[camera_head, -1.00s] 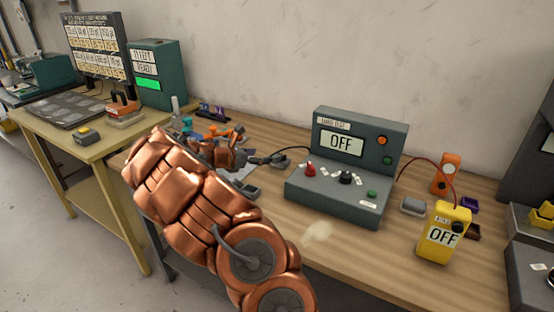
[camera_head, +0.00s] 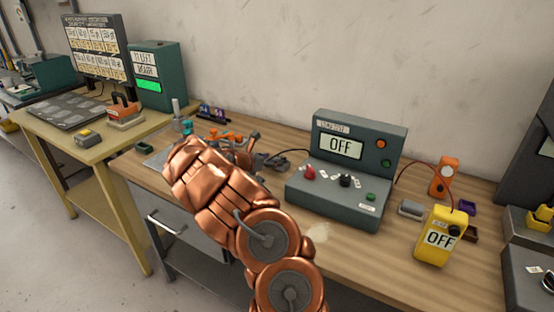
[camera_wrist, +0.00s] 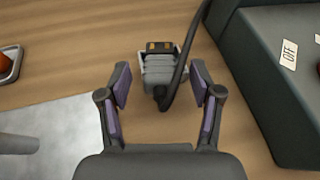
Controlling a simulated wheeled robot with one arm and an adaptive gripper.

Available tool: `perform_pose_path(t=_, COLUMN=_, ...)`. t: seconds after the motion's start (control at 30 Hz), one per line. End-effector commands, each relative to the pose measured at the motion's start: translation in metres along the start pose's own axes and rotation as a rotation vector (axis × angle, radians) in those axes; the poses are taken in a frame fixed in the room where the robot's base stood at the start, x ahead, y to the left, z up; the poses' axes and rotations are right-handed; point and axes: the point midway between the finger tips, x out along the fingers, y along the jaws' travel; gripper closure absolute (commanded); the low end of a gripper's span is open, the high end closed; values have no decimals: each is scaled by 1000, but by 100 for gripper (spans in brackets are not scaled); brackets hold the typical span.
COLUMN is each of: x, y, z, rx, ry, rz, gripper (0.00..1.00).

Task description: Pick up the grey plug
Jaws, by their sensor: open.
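The grey plug (camera_wrist: 159,69) lies on the wooden table in the wrist view, with a ribbed grey body, a dark end with two brassy contacts, and a dark cable. My gripper (camera_wrist: 161,82) is open, with one purple-padded finger on each side of the plug and no visible contact. The cable passes across the plug's right side, near the right finger. In the head view the copper arm hides most of the gripper, and I cannot clearly make out the plug there.
A grey tester box reading OFF (camera_head: 345,170) stands just right of the gripper. A grey metal plate (camera_wrist: 60,140) lies to the left on the table. A yellow meter (camera_head: 440,238) stands at the right. Several small tools lie behind the arm.

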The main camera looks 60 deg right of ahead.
Motion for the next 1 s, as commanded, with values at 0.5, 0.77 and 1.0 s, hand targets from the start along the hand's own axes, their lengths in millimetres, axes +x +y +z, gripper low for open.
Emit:
perform_pose_path(t=0.5, x=9, y=0, z=0, rx=0, ry=0, rz=0, gripper=46)
perform_pose_path(t=0.77, x=8, y=0, z=0, rx=0, ry=0, rz=1, gripper=73)
perform_pose_path(t=1.0, x=8, y=0, z=0, rx=0, ry=1, rz=1, gripper=98)
